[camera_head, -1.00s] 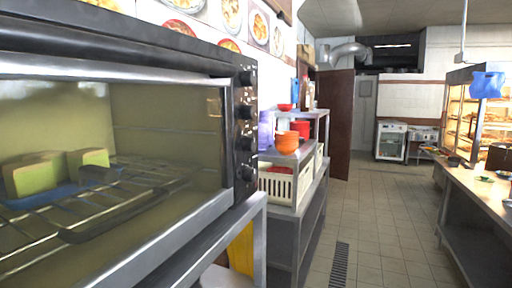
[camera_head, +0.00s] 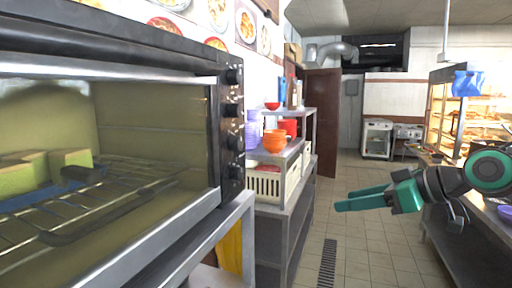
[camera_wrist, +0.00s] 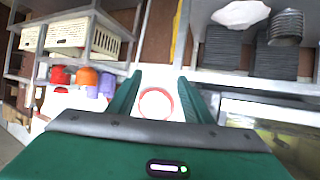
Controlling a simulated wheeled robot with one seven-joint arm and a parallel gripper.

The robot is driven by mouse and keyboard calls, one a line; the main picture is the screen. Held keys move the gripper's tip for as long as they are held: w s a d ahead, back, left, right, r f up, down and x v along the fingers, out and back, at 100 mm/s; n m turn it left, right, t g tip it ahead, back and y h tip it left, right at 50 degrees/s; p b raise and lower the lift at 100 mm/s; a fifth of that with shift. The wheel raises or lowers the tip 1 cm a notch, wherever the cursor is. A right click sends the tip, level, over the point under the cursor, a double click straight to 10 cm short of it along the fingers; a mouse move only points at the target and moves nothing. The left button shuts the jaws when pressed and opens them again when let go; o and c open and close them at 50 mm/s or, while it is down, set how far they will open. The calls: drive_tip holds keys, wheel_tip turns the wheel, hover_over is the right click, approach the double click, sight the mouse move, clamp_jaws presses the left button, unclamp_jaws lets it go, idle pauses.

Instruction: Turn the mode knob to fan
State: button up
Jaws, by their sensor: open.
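The toaster oven (camera_head: 110,62) fills the left of the head view, with its glass door shut and a rack and yellow-green food inside. A column of several dark knobs (camera_head: 235,108) runs down its right side panel. Their labels are too small to read, so I cannot tell which is the mode knob or where it points. My gripper (camera_head: 358,198) is at the right of the head view, well apart from the knobs, its fingers pointing left. In the wrist view its two green fingers (camera_wrist: 162,92) are apart with nothing held between them.
The oven stands on a grey metal table (camera_head: 190,245). Beyond it a shelf holds orange bowls (camera_head: 274,140) and a cream basket (camera_head: 265,184). A counter with a lit display case (camera_head: 478,110) is on the right. The tiled aisle between is clear.

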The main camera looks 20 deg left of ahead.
drive_tip(key=s+a+r+n+g+y, duration=0.2)
drive_tip(key=a+r+n+y, duration=0.2)
drive_tip(key=a+r, duration=0.45)
drive_tip(key=n+g+y, duration=0.2)
drive_tip(key=y, duration=0.1)
approach(241, 143)
drive_tip(key=shift+n, duration=0.3)
drive_tip(key=a, duration=0.4)
drive_tip(key=w+a, duration=0.1)
drive_tip(key=a, duration=0.2)
drive_tip(key=shift+a, duration=0.55)
drive_tip(key=shift+c, duration=0.7)
drive_tip(key=c, duration=0.9)
